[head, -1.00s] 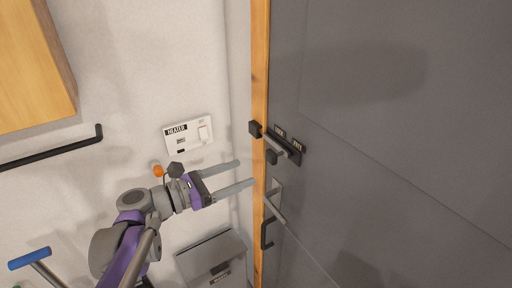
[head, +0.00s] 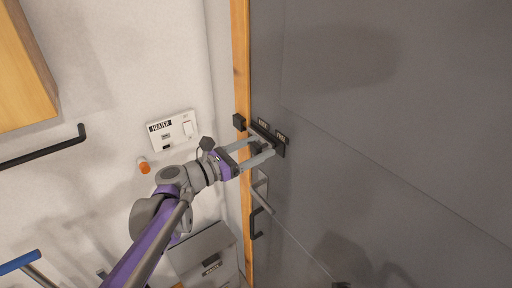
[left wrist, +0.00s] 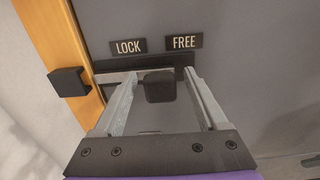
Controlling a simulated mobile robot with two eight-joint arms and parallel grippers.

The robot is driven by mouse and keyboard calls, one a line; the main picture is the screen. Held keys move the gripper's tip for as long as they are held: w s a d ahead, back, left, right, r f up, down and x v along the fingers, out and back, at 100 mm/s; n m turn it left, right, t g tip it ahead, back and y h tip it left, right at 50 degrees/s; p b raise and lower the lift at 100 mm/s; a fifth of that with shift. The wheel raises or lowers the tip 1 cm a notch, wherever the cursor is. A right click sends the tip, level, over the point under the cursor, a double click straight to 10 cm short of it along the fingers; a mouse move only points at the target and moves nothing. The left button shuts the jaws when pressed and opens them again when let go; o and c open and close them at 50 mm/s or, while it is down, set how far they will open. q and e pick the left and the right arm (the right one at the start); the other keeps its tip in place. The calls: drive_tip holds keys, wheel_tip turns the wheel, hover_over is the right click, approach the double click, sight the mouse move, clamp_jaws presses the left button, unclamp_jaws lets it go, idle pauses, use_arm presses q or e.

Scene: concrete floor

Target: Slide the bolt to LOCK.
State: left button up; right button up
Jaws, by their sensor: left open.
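The bolt's dark square knob (left wrist: 160,86) shows between the two fingers of my left gripper (left wrist: 157,80) in the left wrist view. The fingers are open, one on each side of the knob, with gaps visible. In the head view my left gripper (head: 262,147) reaches the bolt plate (head: 279,149) on the grey door and partly hides the knob. The LOCK label (left wrist: 129,46) and the FREE label (left wrist: 184,42) sit above the bolt; the knob appears between them. A black keeper block (left wrist: 68,81) is on the wooden frame, to the left. My right gripper is not seen.
The door lever (head: 262,197) and a black pull handle (head: 256,223) are below the bolt. A heater switch panel (head: 173,131) and an orange knob (head: 144,167) are on the wall at left. A grey box (head: 205,256) is lower down.

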use_arm(q)
drive_tip(key=shift+c, duration=0.3)
clamp_jaws()
idle(1.1)
